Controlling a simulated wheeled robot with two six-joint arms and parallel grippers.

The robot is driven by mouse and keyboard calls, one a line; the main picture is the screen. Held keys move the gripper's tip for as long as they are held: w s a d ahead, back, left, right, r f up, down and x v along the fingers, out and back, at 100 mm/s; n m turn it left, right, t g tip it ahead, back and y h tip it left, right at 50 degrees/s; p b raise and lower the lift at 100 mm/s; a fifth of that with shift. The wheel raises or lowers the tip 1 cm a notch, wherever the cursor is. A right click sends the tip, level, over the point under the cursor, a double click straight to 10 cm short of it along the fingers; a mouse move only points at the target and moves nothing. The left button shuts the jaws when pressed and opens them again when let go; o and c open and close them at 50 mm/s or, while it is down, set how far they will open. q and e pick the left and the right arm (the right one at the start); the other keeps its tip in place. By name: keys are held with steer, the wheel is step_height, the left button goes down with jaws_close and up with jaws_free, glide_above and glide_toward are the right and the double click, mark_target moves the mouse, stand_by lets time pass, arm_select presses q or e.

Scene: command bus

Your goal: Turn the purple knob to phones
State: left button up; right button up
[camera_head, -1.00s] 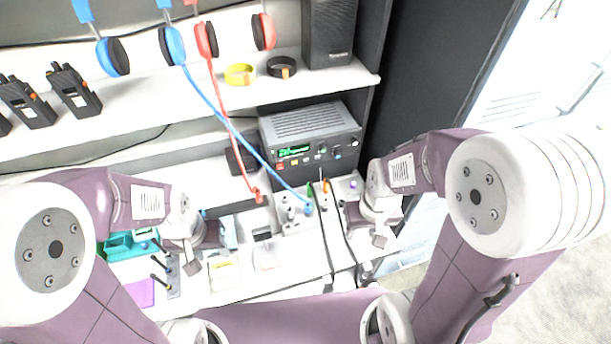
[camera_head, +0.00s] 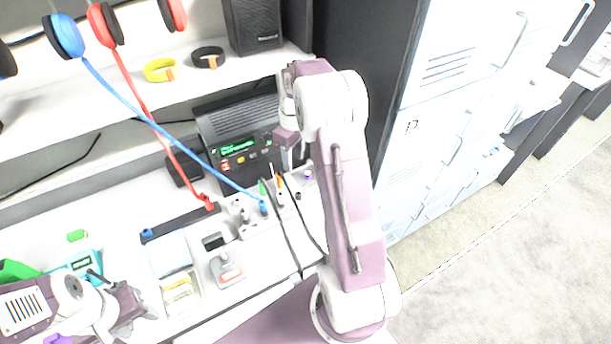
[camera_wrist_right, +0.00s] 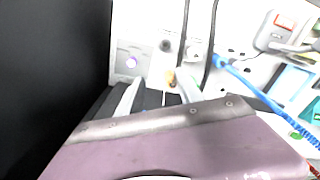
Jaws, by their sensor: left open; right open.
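The purple knob (camera_head: 308,174) is a small round knob on a light panel, just right of the cables in the head view. My right gripper (camera_head: 288,158) hangs down a little left of the knob, in front of the radio. My left gripper (camera_head: 142,314) is open at the lower left, far from the knob. The knob's marked positions are too small to read.
A dark radio (camera_head: 237,140) with a green display stands behind the panel. Black cables cross the desk. Pale lockers (camera_head: 430,130) stand to the right.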

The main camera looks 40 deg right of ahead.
steer(key=n+b, duration=0.1)
steer(key=b, duration=0.1)
glide_toward(308, 173)
steer(key=shift+w+d, duration=0.1)
steer(key=shift+w, duration=0.2)
step_height(308, 173, down, 9)
steer(key=shift+s+r, duration=0.15)
arm_select(q)
step_height(308, 173, down, 3)
steer(key=shift+r, duration=0.2)
arm_select(e)
jaws_close()
